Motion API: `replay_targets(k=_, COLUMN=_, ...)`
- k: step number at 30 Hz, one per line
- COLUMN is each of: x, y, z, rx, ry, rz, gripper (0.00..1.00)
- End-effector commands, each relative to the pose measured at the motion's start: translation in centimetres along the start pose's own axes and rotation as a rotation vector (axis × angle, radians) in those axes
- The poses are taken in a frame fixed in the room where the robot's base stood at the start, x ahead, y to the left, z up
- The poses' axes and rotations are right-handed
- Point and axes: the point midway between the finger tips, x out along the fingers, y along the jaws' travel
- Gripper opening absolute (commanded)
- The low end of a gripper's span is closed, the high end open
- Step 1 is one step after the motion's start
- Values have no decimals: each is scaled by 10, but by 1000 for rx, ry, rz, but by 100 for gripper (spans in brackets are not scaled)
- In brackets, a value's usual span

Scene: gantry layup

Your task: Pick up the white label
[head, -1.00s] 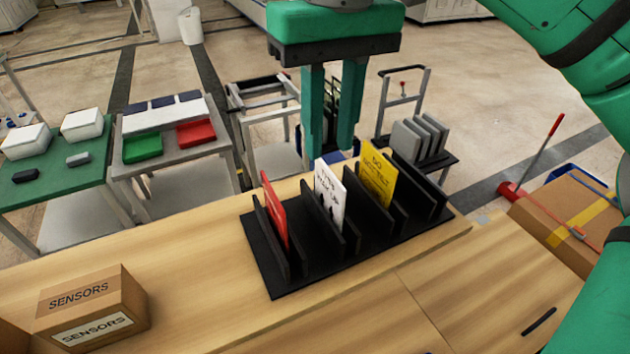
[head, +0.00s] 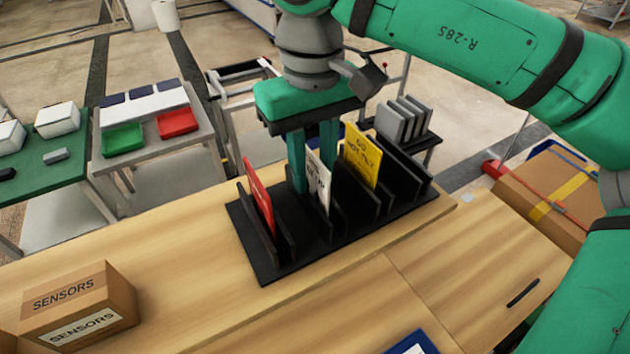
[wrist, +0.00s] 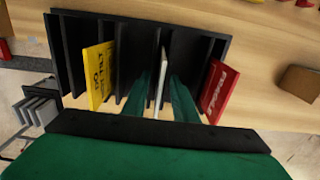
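The white label (head: 318,183) stands upright in a slot of the black rack (head: 262,262), between a red label (head: 259,195) and a yellow label (head: 362,156). It carries dark print. In the wrist view the white label (wrist: 159,88) shows nearly edge-on. My gripper (head: 313,178) points down over the rack, one finger on each side of the white label. The wrist view shows a gap between each finger and the label, so my gripper (wrist: 161,86) is open.
The red and yellow labels stand close on either side of my fingers. Black rack dividers rise around them. A cardboard SENSORS box (head: 78,306) sits on the wooden bench (head: 180,262) at left. A blue-edged item (head: 412,344) shows at the front edge. The bench between is clear.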

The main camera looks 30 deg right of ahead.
Motion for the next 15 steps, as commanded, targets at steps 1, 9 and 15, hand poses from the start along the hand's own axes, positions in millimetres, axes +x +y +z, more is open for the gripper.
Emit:
replay_targets(k=1, x=3, y=0, z=0, rx=1, ry=1, rz=0, gripper=26)
replay_targets(k=9, x=4, y=2, z=1, rx=5, ry=1, rz=0, gripper=21)
replay_targets(k=15, x=4, y=2, z=1, rx=6, ry=1, rz=0, gripper=0)
